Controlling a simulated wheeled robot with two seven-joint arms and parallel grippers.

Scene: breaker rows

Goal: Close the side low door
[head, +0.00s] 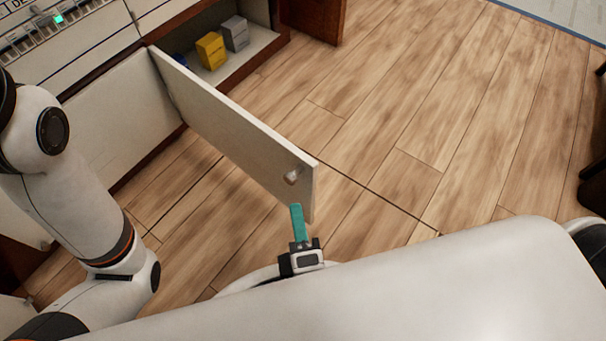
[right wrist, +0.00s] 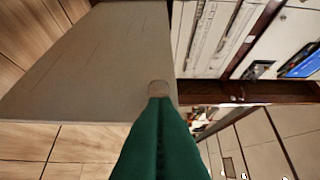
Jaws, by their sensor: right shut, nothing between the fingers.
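The low door (head: 225,118) is a white panel standing wide open, hinged at its far left end on the cabinet and jutting out over the floor. Its small round knob (head: 292,177) is near the free end. My right gripper (head: 297,208) has teal fingers pressed together, empty, just below the knob in the head view. In the right wrist view the fingertips (right wrist: 158,100) overlap the lower edge of the knob (right wrist: 158,86), in front of the door face (right wrist: 90,70). I cannot tell whether they touch. My left arm shows at the left, its gripper out of view.
The open cabinet compartment (head: 262,42) holds a yellow box (head: 211,50), a grey box (head: 235,33) and something blue. A breaker row (head: 40,35) runs above at the upper left. The wooden floor (head: 430,110) right of the door is clear.

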